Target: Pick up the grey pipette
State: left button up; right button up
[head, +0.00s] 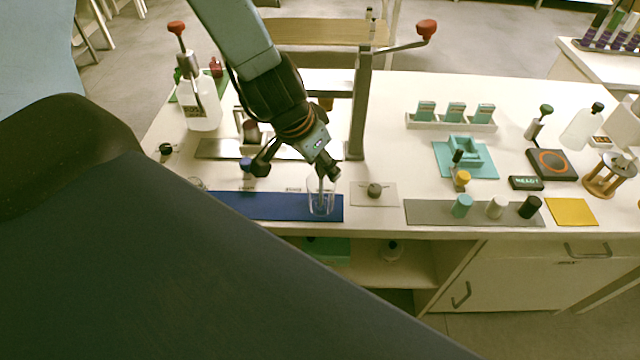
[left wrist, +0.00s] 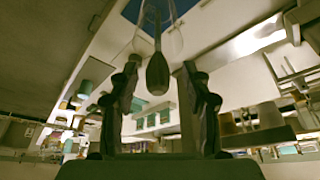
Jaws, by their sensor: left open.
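The grey pipette (left wrist: 157,74) shows in the left wrist view with its dark bulb toward me and its thin stem running into a clear glass beaker (left wrist: 176,42). In the head view the beaker (head: 321,203) stands at the right end of the dark blue mat (head: 262,207), with the pipette's stem (head: 321,187) inside it; the bulb is hard to make out there. My left gripper (head: 297,172) is open just above the beaker. In the left wrist view its fingers (left wrist: 160,75) stand either side of the bulb, with a gap on both sides. My right gripper is not in view.
A metal press frame (head: 358,115) with a red-knobbed lever stands behind the gripper. A white plate with a dark knob (head: 374,191) lies right of the beaker. A white wash bottle (head: 203,108) stands left.

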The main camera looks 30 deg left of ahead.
pick_arm(q)
jog(key=shift+d+r, duration=0.1)
jog(key=shift+d, duration=0.1)
jog(key=c, duration=0.3)
jog(key=shift+a, duration=0.15)
jog(key=c, duration=0.4)
jog(key=shift+c, duration=0.2)
jog(key=shift+r, duration=0.1)
